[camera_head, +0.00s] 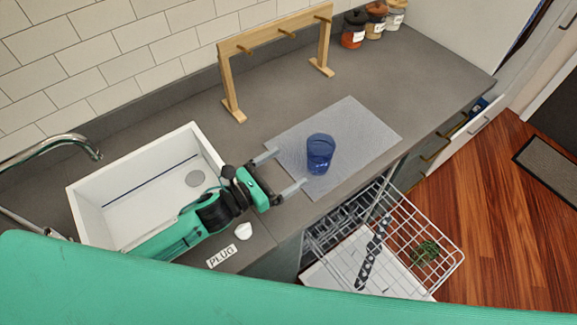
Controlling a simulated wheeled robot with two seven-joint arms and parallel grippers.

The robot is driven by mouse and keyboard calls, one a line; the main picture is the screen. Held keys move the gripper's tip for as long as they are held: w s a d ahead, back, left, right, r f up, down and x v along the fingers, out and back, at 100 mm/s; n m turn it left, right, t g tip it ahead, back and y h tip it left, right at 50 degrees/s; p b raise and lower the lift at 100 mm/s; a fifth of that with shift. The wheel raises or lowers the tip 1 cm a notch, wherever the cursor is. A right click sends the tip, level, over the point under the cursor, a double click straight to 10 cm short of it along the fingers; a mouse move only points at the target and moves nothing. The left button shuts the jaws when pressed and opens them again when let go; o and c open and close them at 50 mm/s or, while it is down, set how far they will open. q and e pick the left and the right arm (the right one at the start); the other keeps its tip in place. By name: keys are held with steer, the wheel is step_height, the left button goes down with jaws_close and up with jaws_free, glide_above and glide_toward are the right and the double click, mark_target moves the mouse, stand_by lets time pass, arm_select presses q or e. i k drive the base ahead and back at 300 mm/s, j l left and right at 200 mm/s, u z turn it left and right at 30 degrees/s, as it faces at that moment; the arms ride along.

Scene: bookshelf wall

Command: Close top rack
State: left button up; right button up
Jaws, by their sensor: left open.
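A white wire rack (440,250) sticks out from the dishwasher under the counter, at the lower right. The open dishwasher door (328,275) lies below it, pale and partly hidden by my green body. A dark patterned strip and a small green item show within the rack's outline; I cannot tell what level they are on. My left gripper (287,169) is open and empty above the counter, its fingers pointing toward a blue glass (320,155). The glass is beyond the fingertips, not between them. My right gripper is not in view.
The glass stands on a grey mat (365,130). A white sink (95,220) with a faucet (60,142) is at left, under my left arm. A wooden peg stand (235,95) and jars (354,30) stand at the back.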

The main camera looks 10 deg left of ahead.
mark_target(457, 264)
steer(key=k, duration=1.5)
